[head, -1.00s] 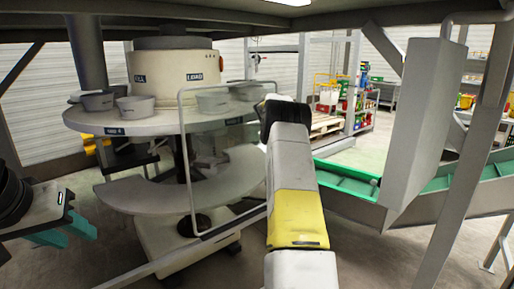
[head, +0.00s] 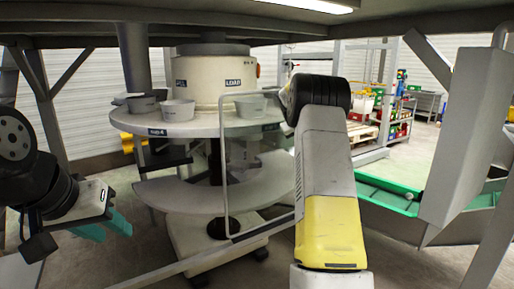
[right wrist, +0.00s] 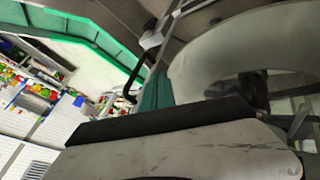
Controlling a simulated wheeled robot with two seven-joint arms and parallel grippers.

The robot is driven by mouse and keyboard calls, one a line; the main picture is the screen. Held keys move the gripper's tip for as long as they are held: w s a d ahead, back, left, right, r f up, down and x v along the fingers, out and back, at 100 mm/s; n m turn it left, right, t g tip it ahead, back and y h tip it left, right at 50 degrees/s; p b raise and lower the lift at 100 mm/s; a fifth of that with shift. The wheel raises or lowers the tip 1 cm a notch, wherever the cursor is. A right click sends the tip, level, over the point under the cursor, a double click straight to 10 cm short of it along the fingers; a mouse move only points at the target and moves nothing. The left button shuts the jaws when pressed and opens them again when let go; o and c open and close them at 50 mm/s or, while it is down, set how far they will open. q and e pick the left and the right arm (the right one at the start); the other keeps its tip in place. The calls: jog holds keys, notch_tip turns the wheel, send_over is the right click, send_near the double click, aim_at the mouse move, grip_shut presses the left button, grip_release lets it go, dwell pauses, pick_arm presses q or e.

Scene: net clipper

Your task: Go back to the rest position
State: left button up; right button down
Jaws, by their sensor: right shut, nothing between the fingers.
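My left gripper (head: 104,228) shows at the lower left of the head view. Its two teal fingers point down and to the right with a gap between them, and nothing is held. My right arm rises through the middle of the head view, and its gripper is hidden there. In the right wrist view the teal fingers of my right gripper (right wrist: 156,92) are shut, with nothing seen between them. The fingers appear in front of a pale curved surface, and I cannot tell how far apart they are.
A round machine table (head: 190,127) with several grey bowls (head: 177,109) stands ahead, a lower curved shelf (head: 180,194) beneath it. A thin metal frame (head: 224,170) stands close left of my right arm. A green conveyor (head: 387,193) and slanted grey chute (head: 461,140) are at right.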

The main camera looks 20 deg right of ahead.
jog(key=s+a+r+y, duration=0.1)
jog(key=s+a+r, duration=0.2)
jog(key=s+a, duration=0.35)
jog(key=s+a+r+t+y, duration=0.1)
jog(key=s+a+r+y, duration=0.1)
jog(key=s+a+r, duration=0.45)
jog(key=s+a+r+y, duration=0.1)
jog(key=s+a, duration=0.4)
jog(key=s, duration=0.4)
jog(key=s+a+f+y, duration=0.1)
jog(key=s+a+f, duration=0.2)
jog(key=s+a, duration=0.3)
jog(key=s+a+f+n+y, duration=0.1)
jog(key=s+a+f, duration=0.3)
jog(key=s, duration=1.3)
jog(key=shift+a+y, duration=0.8)
jog(key=shift+a, duration=0.2)
